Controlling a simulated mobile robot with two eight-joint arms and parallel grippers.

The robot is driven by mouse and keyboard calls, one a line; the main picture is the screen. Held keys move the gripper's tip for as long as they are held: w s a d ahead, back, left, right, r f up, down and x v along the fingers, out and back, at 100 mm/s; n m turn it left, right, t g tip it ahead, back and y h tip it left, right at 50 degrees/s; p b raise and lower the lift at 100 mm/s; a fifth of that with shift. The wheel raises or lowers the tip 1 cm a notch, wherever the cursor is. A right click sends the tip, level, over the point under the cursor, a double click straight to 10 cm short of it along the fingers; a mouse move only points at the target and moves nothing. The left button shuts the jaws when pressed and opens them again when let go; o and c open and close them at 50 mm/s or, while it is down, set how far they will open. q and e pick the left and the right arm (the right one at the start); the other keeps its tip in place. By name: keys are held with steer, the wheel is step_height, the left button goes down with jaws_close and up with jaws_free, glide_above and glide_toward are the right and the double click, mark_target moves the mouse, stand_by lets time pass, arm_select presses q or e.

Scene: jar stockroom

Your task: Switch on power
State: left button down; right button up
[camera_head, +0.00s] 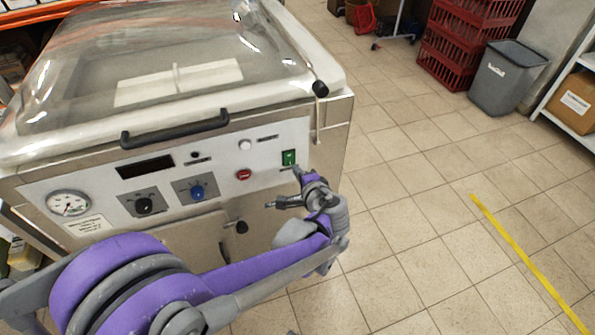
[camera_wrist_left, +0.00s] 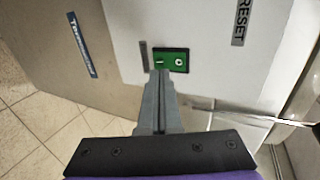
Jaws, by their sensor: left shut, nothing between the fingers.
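The green power switch (camera_head: 289,157) sits at the right end of the front panel of a machine with a clear domed lid. In the left wrist view the green switch (camera_wrist_left: 172,61) has a dark frame and white I and O marks. My left gripper (camera_head: 297,171) is shut and empty, its tips just below the switch in the head view. In the left wrist view the closed fingertips (camera_wrist_left: 160,75) overlap the switch's edge at the I-marked end. I cannot tell whether they touch it. My right gripper is not in view.
The panel (camera_head: 100,205) also holds a gauge (camera_head: 69,203), a dark display (camera_head: 145,167), a black knob (camera_head: 144,205), a blue knob (camera_head: 197,191) and a red button (camera_head: 243,174). A grey bin (camera_head: 507,80) and red crates (camera_head: 452,50) stand at the back right.

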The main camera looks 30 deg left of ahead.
mark_target(290, 164)
arm_select(q)
steer(key=p+v, duration=0.1)
steer(key=v, duration=0.9)
steer(key=shift+s+d+p, duration=0.15)
steer(key=shift+d+p, duration=0.1)
steer(key=shift+p, duration=0.05)
steer(key=f+m+y+b, duration=0.1)
steer(key=m+b, duration=0.1)
steer(key=m, duration=0.4)
steer(key=f+m+t+b, duration=0.1)
steer(key=f+m, duration=0.1)
steer(key=m, duration=0.4)
steer(key=f+m+t+y+b, duration=0.1)
steer(key=f+m+b, duration=0.1)
steer(key=m, duration=0.4)
steer(key=shift+s+d+y+b, duration=0.3)
steer(key=shift+s+d, duration=0.1)
steer(key=shift+a, duration=0.1)
steer(key=b+x, duration=0.1)
steer(key=x, duration=1.3)
steer(key=shift+b, duration=0.35)
